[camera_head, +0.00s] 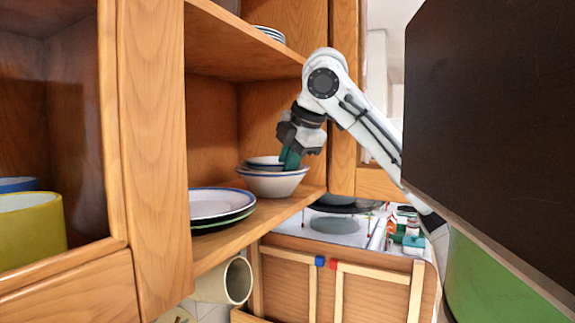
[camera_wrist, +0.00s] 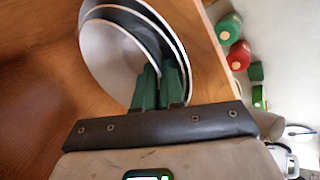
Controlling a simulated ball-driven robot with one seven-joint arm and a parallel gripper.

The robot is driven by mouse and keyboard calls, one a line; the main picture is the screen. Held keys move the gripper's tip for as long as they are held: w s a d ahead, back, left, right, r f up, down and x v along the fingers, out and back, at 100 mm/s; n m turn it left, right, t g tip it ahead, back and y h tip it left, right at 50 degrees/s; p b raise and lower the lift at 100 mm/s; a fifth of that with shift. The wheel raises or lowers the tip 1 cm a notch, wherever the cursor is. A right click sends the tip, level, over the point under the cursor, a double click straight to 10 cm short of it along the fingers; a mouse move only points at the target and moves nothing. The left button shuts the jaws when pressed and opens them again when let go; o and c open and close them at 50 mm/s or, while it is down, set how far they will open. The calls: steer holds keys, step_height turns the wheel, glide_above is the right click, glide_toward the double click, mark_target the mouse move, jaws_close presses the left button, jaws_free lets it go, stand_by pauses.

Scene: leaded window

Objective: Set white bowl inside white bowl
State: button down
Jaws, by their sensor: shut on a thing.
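A white bowl (camera_head: 272,187) stands on the wooden cabinet shelf. A smaller white bowl (camera_head: 264,161) sits nested in its top, with a dark rim line between them. In the wrist view, the inner white bowl (camera_wrist: 108,62) lies within darker and pale rings, and the outer bowl's rim (camera_wrist: 184,62) curves around them. My gripper (camera_head: 290,158) comes down from above at the bowls' right side. Its green fingers (camera_wrist: 158,82) are shut on a rim at the near side, seemingly the inner bowl's. The fingers hide part of that rim.
Stacked plates (camera_head: 221,204) lie at the shelf's front, left of the bowls. The upper shelf (camera_head: 225,42) overhangs, and a cabinet upright (camera_head: 342,150) stands close to my arm. A mug (camera_head: 237,280) hangs below. A dark panel (camera_head: 495,130) fills the right.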

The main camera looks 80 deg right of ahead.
steer(key=c, duration=1.5)
jaws_free()
steer(key=shift+f, duration=0.35)
steer(key=shift+r, duration=0.1)
steer(key=shift+r+p, duration=0.3)
steer(key=shift+r, duration=0.05)
steer(key=b+v, duration=0.1)
steer(key=v, duration=1.1)
steer(key=shift+w+r, duration=0.1)
steer(key=shift+r, duration=0.25)
steer(key=shift+f, duration=0.1)
